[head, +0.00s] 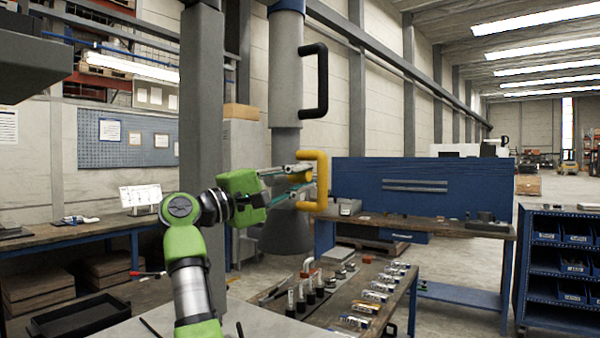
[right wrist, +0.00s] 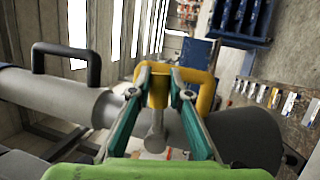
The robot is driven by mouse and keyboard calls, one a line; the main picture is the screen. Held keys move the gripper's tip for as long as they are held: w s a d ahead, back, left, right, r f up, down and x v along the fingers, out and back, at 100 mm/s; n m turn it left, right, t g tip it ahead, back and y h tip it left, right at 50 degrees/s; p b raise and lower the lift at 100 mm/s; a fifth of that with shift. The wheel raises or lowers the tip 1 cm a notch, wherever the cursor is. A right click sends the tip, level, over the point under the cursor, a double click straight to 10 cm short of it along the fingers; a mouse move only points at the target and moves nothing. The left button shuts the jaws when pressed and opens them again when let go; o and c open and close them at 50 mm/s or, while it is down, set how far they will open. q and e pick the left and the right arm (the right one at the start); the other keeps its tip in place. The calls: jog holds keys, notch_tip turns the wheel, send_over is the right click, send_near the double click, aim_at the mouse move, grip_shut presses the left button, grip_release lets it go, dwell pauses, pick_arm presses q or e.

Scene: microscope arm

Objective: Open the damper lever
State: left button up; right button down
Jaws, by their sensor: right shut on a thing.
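The yellow damper lever (head: 321,180) is a C-shaped handle on the vertical grey duct (head: 286,128). It also shows in the right wrist view (right wrist: 205,92), with a yellow bar (right wrist: 158,92) between my fingers. My right gripper (head: 306,178), with green body and teal fingers, reaches from the left and is shut on the lever; it fills the lower middle of the right wrist view (right wrist: 160,76). A black handle (head: 323,80) sits higher on the duct and shows in the right wrist view (right wrist: 92,66). My left gripper is not in view.
A workbench with a blue back panel (head: 420,186) stands behind the lever. A low table (head: 392,306) with several small parts is below it. A blue bin cabinet (head: 532,262) stands at the right. A grey column (head: 203,110) rises behind my right arm.

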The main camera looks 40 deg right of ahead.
jog(key=shift+f+m, duration=0.25)
jog(key=shift+m, duration=0.15)
jog(key=shift+f, duration=0.1)
jog(key=c, duration=1.9)
grip_release()
jog(key=shift+a, duration=0.1)
jog(key=v, duration=1.2)
